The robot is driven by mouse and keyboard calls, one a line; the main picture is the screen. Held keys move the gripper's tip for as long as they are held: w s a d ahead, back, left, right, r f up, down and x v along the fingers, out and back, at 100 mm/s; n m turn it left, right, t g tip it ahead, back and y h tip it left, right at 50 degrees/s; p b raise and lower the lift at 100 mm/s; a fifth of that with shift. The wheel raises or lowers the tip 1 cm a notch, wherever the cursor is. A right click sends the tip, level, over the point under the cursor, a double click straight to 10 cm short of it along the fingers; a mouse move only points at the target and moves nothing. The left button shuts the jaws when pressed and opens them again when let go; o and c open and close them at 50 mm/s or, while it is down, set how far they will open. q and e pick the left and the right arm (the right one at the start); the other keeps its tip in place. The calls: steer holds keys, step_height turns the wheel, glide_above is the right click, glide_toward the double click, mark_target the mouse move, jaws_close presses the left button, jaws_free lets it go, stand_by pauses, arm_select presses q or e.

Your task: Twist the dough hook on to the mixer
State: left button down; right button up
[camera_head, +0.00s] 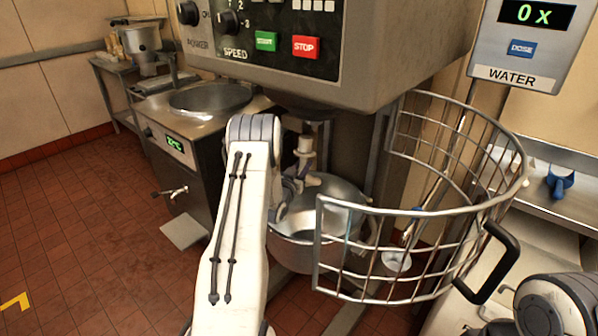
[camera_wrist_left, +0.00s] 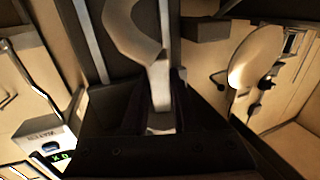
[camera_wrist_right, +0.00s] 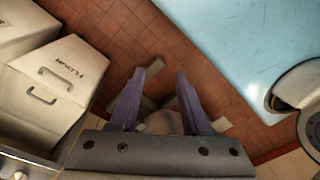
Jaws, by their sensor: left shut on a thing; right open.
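The mixer's grey head (camera_head: 300,55) hangs over a steel bowl (camera_head: 335,195). My left arm reaches in from below, and my left gripper (camera_head: 293,190) is partly hidden behind its own arm link. In the left wrist view, my left gripper (camera_wrist_left: 160,118) is shut on the pale, curved dough hook (camera_wrist_left: 135,28). In the head view, a pale upright piece (camera_head: 305,147), seemingly the hook's shank, stands below the mixer head; whether it touches the drive is hidden. My right gripper (camera_wrist_right: 155,100) is open and empty above the tiled floor.
The wire bowl guard (camera_head: 440,225) is swung out to the right, with a black handle (camera_head: 490,262). A steel kettle (camera_head: 205,105) stands left. A water meter (camera_head: 522,45) is at upper right. White bins (camera_wrist_right: 55,85) and a light-blue surface (camera_wrist_right: 255,40) flank my right gripper.

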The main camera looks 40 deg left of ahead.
mark_target(311, 151)
arm_select(q)
steer(key=shift+w+d+r+b, duration=0.15)
steer(key=shift+w+b, duration=0.5)
steer(key=shift+w, duration=0.7)
steer(key=shift+w+d+r+b, duration=0.1)
steer(key=shift+w+b, duration=0.5)
steer(key=shift+w, duration=0.75)
steer(key=shift+s+r+p, duration=0.3)
steer(key=shift+s+r, duration=0.2)
steer(key=shift+s, duration=0.25)
steer(key=shift+s+d+f, duration=0.2)
steer(key=shift+s, duration=0.15)
steer(key=shift+r, duration=1.55)
stand_by(0.6)
